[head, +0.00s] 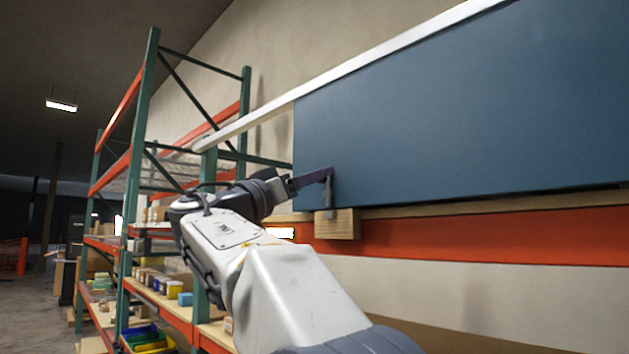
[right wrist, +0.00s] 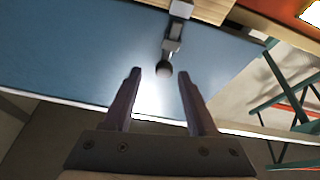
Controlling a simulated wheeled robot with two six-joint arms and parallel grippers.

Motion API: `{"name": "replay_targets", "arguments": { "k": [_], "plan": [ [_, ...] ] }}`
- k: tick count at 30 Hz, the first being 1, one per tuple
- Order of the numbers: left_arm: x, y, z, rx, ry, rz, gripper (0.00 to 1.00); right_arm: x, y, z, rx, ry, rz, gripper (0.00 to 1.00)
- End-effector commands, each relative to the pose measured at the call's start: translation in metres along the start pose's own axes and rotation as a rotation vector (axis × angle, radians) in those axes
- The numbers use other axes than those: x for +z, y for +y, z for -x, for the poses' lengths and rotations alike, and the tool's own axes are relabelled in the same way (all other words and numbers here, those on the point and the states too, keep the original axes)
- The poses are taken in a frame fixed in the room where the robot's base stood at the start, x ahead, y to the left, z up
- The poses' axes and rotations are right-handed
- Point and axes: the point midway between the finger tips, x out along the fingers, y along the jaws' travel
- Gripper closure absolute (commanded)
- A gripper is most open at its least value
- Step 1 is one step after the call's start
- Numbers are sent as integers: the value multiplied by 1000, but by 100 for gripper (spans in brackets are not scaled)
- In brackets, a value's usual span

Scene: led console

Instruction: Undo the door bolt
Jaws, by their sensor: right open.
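The door (head: 460,105) is a large dark blue panel across the right of the head view; it also fills much of the right wrist view (right wrist: 70,50). The bolt (right wrist: 172,42) is a grey metal bar with a dark round knob (right wrist: 164,68), near a wooden block (right wrist: 208,9). In the head view the bolt is mostly hidden by my gripper, above the block (head: 340,223). My right gripper (head: 328,174) is open at the door's lower left corner. In the wrist view (right wrist: 160,72) the knob appears between its fingertips, touching neither visibly. My left gripper is out of view.
An orange beam (head: 440,240) runs below the door. A white rail (head: 380,62) runs along its upper edge. Green and orange shelving (head: 140,130) with boxes and bins stands to the left. The floor (head: 30,310) at far left looks clear.

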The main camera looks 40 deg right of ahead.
Motion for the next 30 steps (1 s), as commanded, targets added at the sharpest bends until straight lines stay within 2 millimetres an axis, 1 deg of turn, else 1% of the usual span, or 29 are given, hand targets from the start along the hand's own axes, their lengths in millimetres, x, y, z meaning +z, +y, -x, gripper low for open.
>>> {"name": "replay_targets", "arguments": {
  "k": [1, 7, 12, 15, 20, 30],
  "plan": [
    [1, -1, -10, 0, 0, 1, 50, 5, -2, 10, -4, 1, -3, 42],
    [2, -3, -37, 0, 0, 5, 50, 6, -3, 50, -6, 2, -4, 42],
    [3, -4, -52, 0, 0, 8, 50, 4, -2, 80, -4, 2, -2, 42],
    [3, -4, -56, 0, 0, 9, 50, 3, -2, 91, -3, 1, -3, 42],
    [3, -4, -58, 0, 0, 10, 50, 1, -1, 97, 0, 1, 0, 42],
    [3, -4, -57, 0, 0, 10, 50, 0, 0, 97, 1, 1, 0, 42]
  ]
}}
